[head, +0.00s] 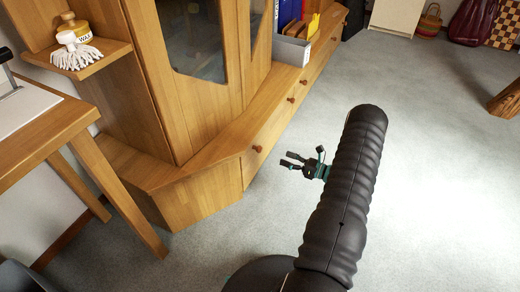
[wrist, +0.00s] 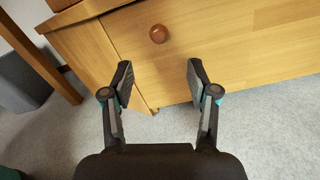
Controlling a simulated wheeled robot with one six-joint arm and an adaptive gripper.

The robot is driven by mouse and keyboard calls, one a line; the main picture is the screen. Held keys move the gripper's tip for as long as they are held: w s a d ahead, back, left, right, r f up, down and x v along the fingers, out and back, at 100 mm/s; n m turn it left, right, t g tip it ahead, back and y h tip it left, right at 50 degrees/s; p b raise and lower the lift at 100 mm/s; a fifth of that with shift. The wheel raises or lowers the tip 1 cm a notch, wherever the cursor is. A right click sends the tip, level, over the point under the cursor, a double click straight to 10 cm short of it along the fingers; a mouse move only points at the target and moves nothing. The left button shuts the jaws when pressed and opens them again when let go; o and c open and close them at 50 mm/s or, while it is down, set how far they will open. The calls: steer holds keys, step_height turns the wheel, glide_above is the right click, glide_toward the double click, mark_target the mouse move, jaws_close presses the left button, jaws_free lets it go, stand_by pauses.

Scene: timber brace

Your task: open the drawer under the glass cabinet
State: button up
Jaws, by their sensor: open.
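The wooden cabinet with glass doors (head: 190,40) stands at the upper left in the head view. Below it is a low drawer front (head: 272,128) with a round reddish-brown knob (head: 257,148); the drawer looks shut. In the wrist view the knob (wrist: 158,34) is above and between the fingertips, on the drawer front (wrist: 240,60). My gripper (head: 287,160) is open and empty, to the right of the knob in the head view and apart from it. In the wrist view my gripper (wrist: 160,75) has its two fingers spread toward the drawer front.
More knobs (head: 291,99) sit farther along the low unit. A grey box (head: 292,50) with folders stands on its top. A wooden table (head: 60,125) is at the left. The carpet (head: 440,150) to the right is clear. A wooden piece (head: 507,100) lies at the far right.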

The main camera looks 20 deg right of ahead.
mark_target(260, 149)
steer(key=x, duration=1.3)
jaws_close()
